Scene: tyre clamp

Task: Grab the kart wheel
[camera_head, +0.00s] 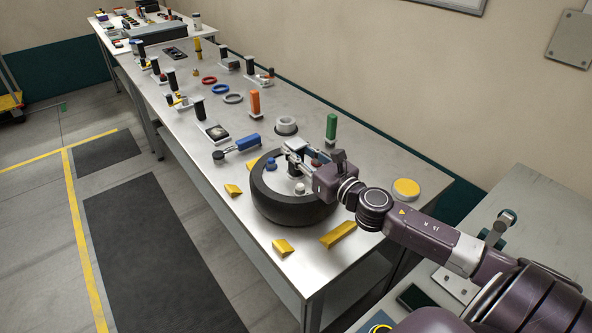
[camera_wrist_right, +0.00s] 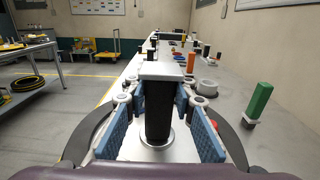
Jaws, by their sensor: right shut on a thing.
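The kart wheel (camera_head: 281,211), a black tyre with a pale hub, lies flat on the long metal workbench (camera_head: 255,235). Its tyre also shows as dark curves at both sides in the right wrist view (camera_wrist_right: 236,146). A black upright post (camera_wrist_right: 158,112) with a grey flat top stands at the middle of the hub. My right gripper (camera_head: 294,160) reaches over the wheel from the right. In the wrist view its blue-padded fingers (camera_wrist_right: 158,120) flank the post and are shut on it. The fingers' contact is partly hidden in the head view. My left gripper is not in view.
Yellow wedges (camera_head: 338,234) lie around the wheel. Several small items stand farther along the bench. A wall runs behind it.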

